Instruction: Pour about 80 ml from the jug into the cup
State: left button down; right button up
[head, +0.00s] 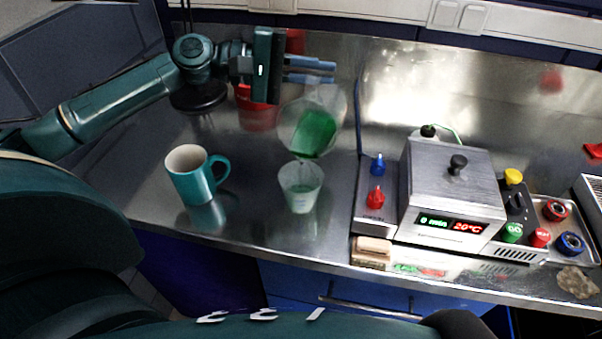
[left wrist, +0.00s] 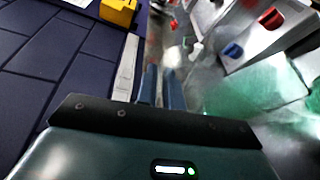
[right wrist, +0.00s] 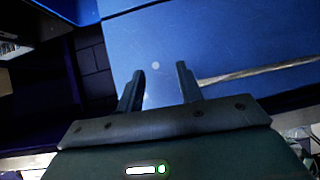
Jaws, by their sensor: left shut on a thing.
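The clear jug (head: 330,100), holding green liquid (head: 314,134), is tilted in the air with its lower lip just above the clear cup. It also shows as a green see-through shape in the left wrist view (left wrist: 255,95). My left gripper (head: 312,71) is shut on the jug at its upper side; the exact grip is hard to see. The clear cup (head: 301,188) stands upright on the steel bench, with a faint green tint inside. I cannot make out a stream between them. My right gripper (right wrist: 160,82) is open and empty before blue drawer fronts.
A teal mug (head: 194,178) stands left of the clear cup. A red container (head: 257,108) is behind, under my left gripper. A metal heating box (head: 452,185) with a lit display and knobs stands to the right. The bench (head: 250,225) is clear in front.

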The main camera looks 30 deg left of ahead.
jog(key=shift+w+r, duration=0.15)
jog(key=shift+w, duration=0.05)
pick_arm(q)
jog(key=shift+r, duration=0.1)
pick_arm(e)
jog(key=shift+s+f, duration=0.35)
jog(key=shift+f, duration=0.05)
dwell(0.5)
pick_arm(q)
jog(key=shift+s+b, duration=0.25)
jog(key=shift+b, duration=0.45)
pick_arm(e)
jog(key=shift+w+a+r, duration=0.2)
jog(key=shift+w+a, duration=0.05)
jog(key=shift+w, duration=0.15)
pick_arm(q)
jog(key=shift+s+m+b, duration=0.15)
jog(key=shift+m+b, duration=0.15)
jog(key=shift+b, duration=0.1)
pick_arm(e)
jog(key=shift+a+f+t, duration=0.1)
jog(key=shift+f+t, duration=0.05)
jog(key=shift+t, duration=0.15)
jog(key=shift+s, duration=0.1)
